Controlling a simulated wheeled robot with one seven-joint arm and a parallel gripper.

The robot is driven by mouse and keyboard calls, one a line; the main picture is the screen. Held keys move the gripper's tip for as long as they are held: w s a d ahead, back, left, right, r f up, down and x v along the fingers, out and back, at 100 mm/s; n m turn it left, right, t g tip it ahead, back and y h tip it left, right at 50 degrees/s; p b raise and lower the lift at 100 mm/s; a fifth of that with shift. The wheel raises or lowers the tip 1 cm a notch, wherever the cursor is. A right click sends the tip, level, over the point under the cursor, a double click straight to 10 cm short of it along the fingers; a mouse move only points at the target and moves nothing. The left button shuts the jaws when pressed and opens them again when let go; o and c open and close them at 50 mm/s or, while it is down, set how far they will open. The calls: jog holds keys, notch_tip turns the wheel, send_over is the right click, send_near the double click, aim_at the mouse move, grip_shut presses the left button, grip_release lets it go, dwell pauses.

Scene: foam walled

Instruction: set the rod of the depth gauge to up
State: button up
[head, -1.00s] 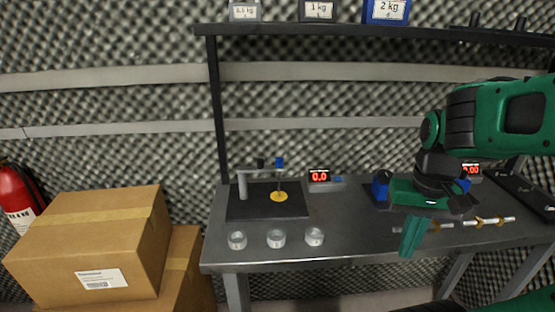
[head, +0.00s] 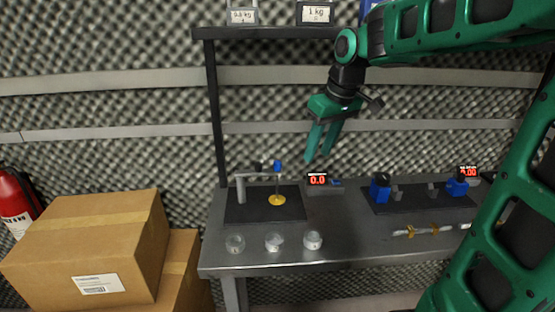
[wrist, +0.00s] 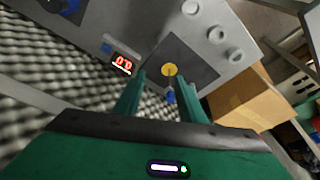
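The depth gauge stands at the left of the bench, with a grey post and arm (head: 241,190), a thin upright rod with a blue knob (head: 277,166), and a yellow disc (head: 277,200) below it on a dark plate. Its display (head: 317,180) reads 0.0. My gripper (head: 319,156) is open and empty, above and to the right of the gauge, its fingers pointing down and slightly left. In the wrist view, the blue knob (wrist: 170,97) and yellow disc (wrist: 169,69) appear between the open fingers. Nothing touches the knob.
Three small clear cups (head: 274,242) stand along the bench's front left. A fixture with blue blocks (head: 381,187) and a shaft (head: 430,230) are at right. A shelf (head: 270,31) with weights runs above. Cardboard boxes (head: 90,245) stand left of the bench.

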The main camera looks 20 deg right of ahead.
aim_at(277, 161)
jog(key=w+a+r+n+y, duration=0.1)
jog(key=w+a+r+n, duration=0.2)
jog(key=w+a, duration=0.3)
jog(key=shift+t, duration=0.3)
jog(key=x, duration=0.7)
jog(key=d+x, duration=0.1)
jog(key=x, duration=0.2)
jog(key=shift+w+a+f, duration=0.1)
jog(key=shift+w+f, duration=0.2)
jog(key=shift+w, duration=0.15)
jog(key=shift+r, duration=0.1)
grip_shut()
